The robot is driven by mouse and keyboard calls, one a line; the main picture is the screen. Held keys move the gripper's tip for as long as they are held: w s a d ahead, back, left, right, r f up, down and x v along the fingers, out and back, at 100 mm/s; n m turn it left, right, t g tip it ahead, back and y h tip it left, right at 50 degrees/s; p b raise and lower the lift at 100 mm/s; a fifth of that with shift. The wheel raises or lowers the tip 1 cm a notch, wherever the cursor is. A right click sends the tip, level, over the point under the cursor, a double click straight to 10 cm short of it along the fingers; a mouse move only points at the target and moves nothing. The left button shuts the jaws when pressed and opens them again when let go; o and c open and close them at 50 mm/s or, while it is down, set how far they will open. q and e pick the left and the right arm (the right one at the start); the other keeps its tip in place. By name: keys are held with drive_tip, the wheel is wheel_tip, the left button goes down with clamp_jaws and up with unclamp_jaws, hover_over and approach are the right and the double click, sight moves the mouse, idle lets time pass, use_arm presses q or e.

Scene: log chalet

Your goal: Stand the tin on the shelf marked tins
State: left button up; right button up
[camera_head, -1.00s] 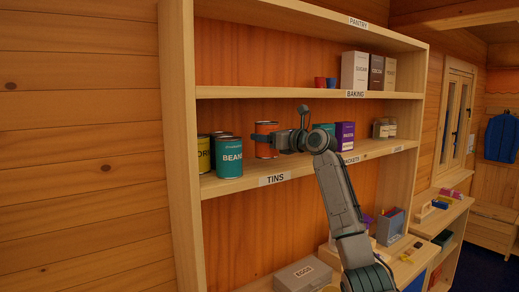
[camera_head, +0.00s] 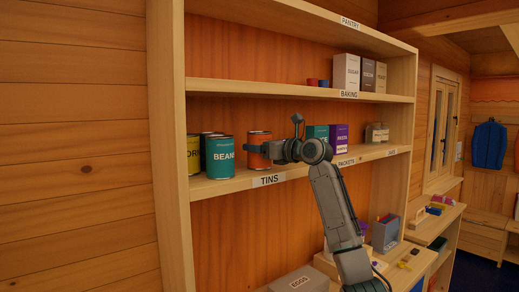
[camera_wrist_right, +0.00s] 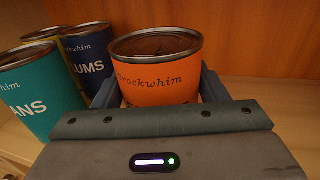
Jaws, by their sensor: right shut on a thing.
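The orange tin (camera_head: 258,160) is upright between the fingers of my right gripper (camera_head: 252,149), which is shut on it. It is at the shelf marked TINS (camera_head: 235,185), right of the teal beans tin (camera_head: 220,160) with a gap between them. Its base looks at or very near the board; I cannot tell if it touches. The right wrist view shows the orange tin (camera_wrist_right: 155,80) between both fingers, its base hidden by the gripper. My left gripper is not in view.
A yellow tin (camera_head: 193,155) stands left of the beans tin, and a dark blue tin (camera_wrist_right: 88,55) shows behind in the wrist view. Teal and purple packets (camera_head: 339,136) stand to the right beyond my gripper. The baking shelf (camera_head: 240,90) runs above.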

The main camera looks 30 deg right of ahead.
drive_tip(key=o, duration=1.3)
drive_tip(key=shift+f, duration=0.15)
drive_tip(key=shift+s, duration=0.1)
use_arm(q)
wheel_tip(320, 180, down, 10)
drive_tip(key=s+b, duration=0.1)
drive_tip(key=b, duration=0.8)
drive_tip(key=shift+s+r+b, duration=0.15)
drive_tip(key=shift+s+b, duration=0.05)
drive_tip(key=shift+b, duration=0.1)
use_arm(e)
drive_tip(key=v, duration=1.2)
